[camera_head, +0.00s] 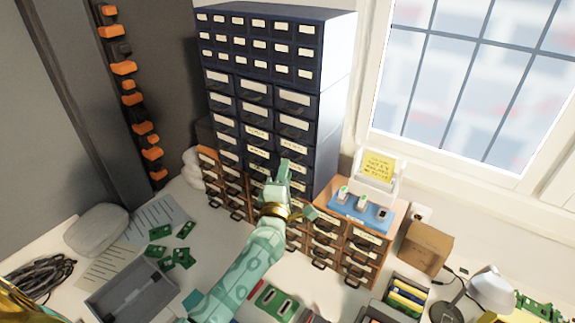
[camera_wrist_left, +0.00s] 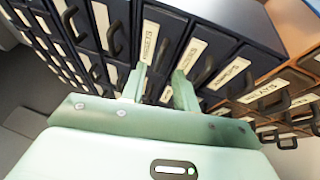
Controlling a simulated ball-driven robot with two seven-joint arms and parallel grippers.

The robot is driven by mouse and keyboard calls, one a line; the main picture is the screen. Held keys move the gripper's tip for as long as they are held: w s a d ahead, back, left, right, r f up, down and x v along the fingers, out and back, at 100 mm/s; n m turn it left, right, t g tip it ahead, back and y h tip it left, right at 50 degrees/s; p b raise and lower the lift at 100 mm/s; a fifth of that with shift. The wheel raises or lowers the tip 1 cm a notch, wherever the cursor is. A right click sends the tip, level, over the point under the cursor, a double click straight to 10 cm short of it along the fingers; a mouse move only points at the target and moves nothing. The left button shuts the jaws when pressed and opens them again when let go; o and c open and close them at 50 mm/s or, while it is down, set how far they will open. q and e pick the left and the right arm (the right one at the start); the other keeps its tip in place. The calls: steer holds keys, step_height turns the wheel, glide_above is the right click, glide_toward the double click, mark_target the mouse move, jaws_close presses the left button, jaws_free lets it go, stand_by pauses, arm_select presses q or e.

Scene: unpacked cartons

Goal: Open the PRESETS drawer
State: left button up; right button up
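A dark blue drawer cabinet (camera_head: 335,95) stands against the back wall, with rows of small labelled drawers. Several lower drawers carry printed labels, too small or blurred for me to tell which reads PRESETS. My left gripper (camera_head: 283,172) is in front of the cabinet's lower drawers and hides part of them. In the left wrist view, its two fingers (camera_wrist_left: 160,88) stand apart with nothing between them, close to labelled drawer fronts with dark handles. A printed label (camera_wrist_left: 150,42) is just beyond the left finger. I cannot tell whether the fingers touch a handle. My right gripper is not in view.
Wooden drawer units (camera_head: 345,235) stand below and right of the cabinet, with a blue tray (camera_head: 350,207) and a yellow note (camera_head: 379,165) on top. A cardboard box (camera_head: 425,247) is further right. Green circuit boards and a grey tray (camera_head: 128,297) lie on the left of the bench.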

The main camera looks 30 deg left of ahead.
arm_select(q)
steer(key=shift+x, duration=1.45)
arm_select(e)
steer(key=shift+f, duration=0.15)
